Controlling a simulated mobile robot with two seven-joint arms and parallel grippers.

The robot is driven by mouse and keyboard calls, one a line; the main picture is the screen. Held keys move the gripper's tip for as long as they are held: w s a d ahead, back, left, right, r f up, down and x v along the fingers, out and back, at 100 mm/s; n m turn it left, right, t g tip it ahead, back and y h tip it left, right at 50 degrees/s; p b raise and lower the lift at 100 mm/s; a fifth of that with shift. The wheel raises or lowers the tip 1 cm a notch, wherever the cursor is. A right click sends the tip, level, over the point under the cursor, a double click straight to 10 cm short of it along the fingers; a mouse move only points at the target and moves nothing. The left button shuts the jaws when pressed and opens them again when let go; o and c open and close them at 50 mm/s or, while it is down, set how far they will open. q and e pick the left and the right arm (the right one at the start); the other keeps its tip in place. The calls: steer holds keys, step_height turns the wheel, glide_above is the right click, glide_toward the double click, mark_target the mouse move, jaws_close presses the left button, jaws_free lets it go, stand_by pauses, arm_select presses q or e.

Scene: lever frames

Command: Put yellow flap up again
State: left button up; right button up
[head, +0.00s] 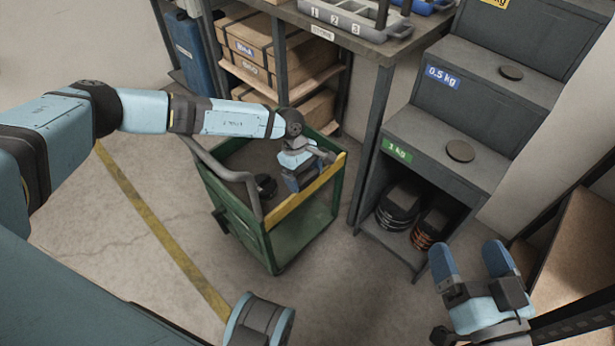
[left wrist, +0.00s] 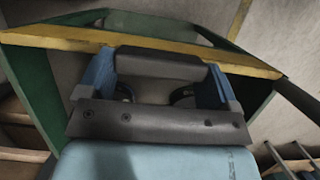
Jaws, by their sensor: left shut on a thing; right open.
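A green cart (head: 236,215) stands on the floor in the middle of the head view. The yellow flap (head: 322,181) shows as a yellow strip level with the cart's top edge on its near right side. It also runs across the left wrist view (left wrist: 60,37). My left gripper (head: 298,182) is at this strip, its blue fingers on either side of a dark grip (left wrist: 160,65) and shut on it. I cannot tell how far the flap is tilted. My right gripper (head: 473,263) is open and empty at the lower right, apart from the cart.
A grey bent handle (head: 225,170) rises on the cart's left, and a dark round object (head: 265,186) lies inside. A dark stepped weight rack (head: 440,150) stands to the right. A shelf with boxes (head: 252,48) is behind. Floor left of the cart is clear.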

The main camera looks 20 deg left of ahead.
arm_select(q)
steer(key=shift+w+a, duration=0.15)
steer(key=shift+a, duration=0.2)
steer(key=o, duration=1.1)
steer(key=shift+f, duration=0.1)
arm_select(e)
steer(key=shift+w, duration=0.1)
steer(key=shift+r, duration=0.1)
arm_select(q)
steer(key=shift+r, duration=0.4)
steer(key=p+v, duration=0.4)
steer(key=v, duration=0.9)
arm_select(e)
step_height(320, 180, up, 6)
steer(key=t, duration=0.2)
steer(key=shift+s+d+m+t, duration=0.25)
steer(key=shift+m+t, duration=0.05)
arm_select(q)
steer(key=shift+f, duration=0.1)
